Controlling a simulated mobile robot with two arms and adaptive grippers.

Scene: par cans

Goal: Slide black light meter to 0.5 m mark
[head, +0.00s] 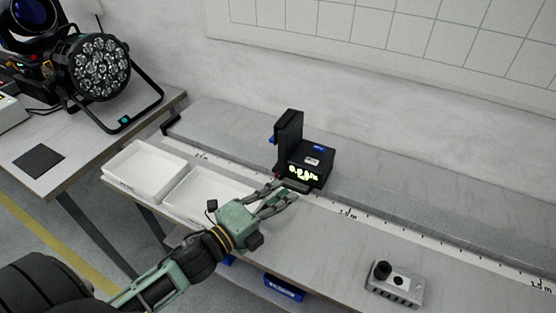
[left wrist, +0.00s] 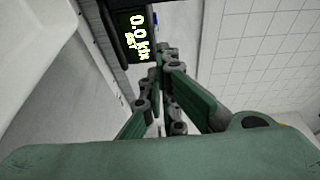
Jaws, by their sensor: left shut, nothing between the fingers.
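The black light meter (head: 312,157) stands upright on the bench, at the ruler strip (head: 379,218), to the left of the 1.0 m mark (head: 347,213). Its lit display reads about 0.0 lx, and the display side also shows in the left wrist view (left wrist: 137,32). A smaller label (head: 201,155) further left on the strip is too small to read surely. My left gripper (head: 286,192) is shut and empty, with its fingertips at the front lower edge of the meter. I cannot tell whether they touch it. My right gripper is not in view.
Two white trays (head: 145,166) (head: 208,194) lie at the front left of the bench. A grey box with a black knob (head: 394,283) is at the front right. A par can (head: 92,68) stands on the left table. The strip right of the meter is clear.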

